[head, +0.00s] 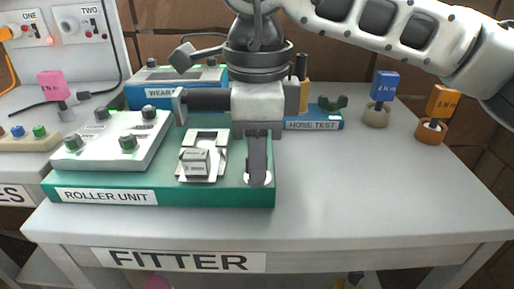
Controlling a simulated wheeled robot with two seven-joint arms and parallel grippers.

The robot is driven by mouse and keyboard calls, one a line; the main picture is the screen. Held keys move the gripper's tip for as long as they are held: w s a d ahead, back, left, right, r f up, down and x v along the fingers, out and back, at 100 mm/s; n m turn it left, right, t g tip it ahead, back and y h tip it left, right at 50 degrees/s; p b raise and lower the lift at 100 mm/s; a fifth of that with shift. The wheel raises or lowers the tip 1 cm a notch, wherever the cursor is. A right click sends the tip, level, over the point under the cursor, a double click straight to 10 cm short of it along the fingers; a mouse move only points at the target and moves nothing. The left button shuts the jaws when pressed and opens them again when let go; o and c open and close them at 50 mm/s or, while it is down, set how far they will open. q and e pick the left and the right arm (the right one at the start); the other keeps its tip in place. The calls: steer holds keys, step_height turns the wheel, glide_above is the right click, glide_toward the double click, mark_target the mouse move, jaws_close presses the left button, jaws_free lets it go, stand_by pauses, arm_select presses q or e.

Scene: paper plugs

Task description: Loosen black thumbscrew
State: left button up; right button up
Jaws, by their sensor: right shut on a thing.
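The green roller unit (215,196) lies at the front left of the table. My right gripper (258,176) points straight down over its right end, at a pale round spot (250,181). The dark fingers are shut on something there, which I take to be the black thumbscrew. The fingers hide nearly all of it, so I cannot tell how far it is turned. To the left, a silver bracket (210,145) holds a small light block (196,162). A grey cover plate (105,155) carries several dark knobs (127,142). My left gripper is not in view.
Behind stand the blue WEAR unit (160,93) and the HOSE TEST block (313,124). Blue (384,85) and orange (443,101) torque tools stand at the right rear, a pink one (52,85) at left. The table's right front (370,195) is clear.

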steer(key=n, duration=0.3)
steer(key=shift+n, duration=0.4)
steer(key=n, duration=0.5)
steer(key=shift+p, duration=0.35)
steer(key=n, duration=0.5)
steer(key=shift+n, duration=0.3)
steer(key=n, duration=0.4)
steer(key=shift+n, duration=0.4)
steer(key=o, duration=0.9)
